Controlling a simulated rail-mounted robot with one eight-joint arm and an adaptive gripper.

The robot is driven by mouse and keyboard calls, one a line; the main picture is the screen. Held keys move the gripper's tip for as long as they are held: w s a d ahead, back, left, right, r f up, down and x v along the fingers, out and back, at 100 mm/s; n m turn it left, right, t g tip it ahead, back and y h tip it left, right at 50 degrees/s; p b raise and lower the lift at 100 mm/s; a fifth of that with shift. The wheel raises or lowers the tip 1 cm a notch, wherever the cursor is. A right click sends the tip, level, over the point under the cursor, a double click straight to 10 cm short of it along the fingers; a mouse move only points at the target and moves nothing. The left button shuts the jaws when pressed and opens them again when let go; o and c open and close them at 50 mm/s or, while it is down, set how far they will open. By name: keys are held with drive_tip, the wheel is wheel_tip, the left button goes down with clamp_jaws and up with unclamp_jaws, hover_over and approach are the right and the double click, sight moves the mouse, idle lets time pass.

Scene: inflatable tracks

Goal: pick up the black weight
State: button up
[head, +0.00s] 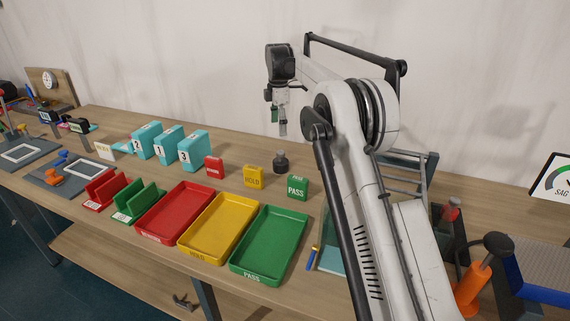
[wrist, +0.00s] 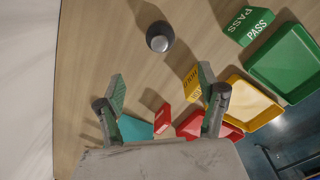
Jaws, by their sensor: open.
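The black weight (head: 281,161) stands upright on the wooden bench, behind and between the yellow HOLD block and the green PASS block in the head view. In the wrist view the weight (wrist: 159,37) is seen from above, with a rounded grey top, beyond the fingertips. My gripper (head: 279,118) hangs above the bench near the back wall, and in the head view it appears above the weight. In the wrist view my gripper (wrist: 160,84) has its two green-padded fingers spread wide with nothing between them.
A yellow HOLD block (head: 253,176), green PASS block (head: 298,188) and red block (head: 214,167) stand near the weight. Red (head: 174,211), yellow (head: 219,228) and green (head: 270,245) trays lie in front. Teal numbered blocks (head: 192,151) stand left. Bare wood surrounds the weight.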

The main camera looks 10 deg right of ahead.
sight(280, 151)
drive_tip(key=shift+w+d+f+n, duration=0.15)
drive_tip(key=shift+w+f+n, duration=0.1)
drive_tip(key=shift+f, duration=0.3)
drive_tip(key=shift+w+d+f+n, duration=0.15)
drive_tip(key=shift+w+f, duration=0.1)
drive_tip(key=shift+f, duration=0.25)
drive_tip(key=shift+w+f, duration=0.1)
drive_tip(key=shift+f, duration=0.55)
wheel_tip(280, 151, down, 8)
drive_tip(key=shift+r, duration=0.1)
drive_tip(key=shift+s+f, duration=0.2)
drive_tip(key=shift+f, duration=1.15)
drive_tip(key=shift+s+f, duration=0.15)
drive_tip(key=shift+f, duration=1.2)
clamp_jaws()
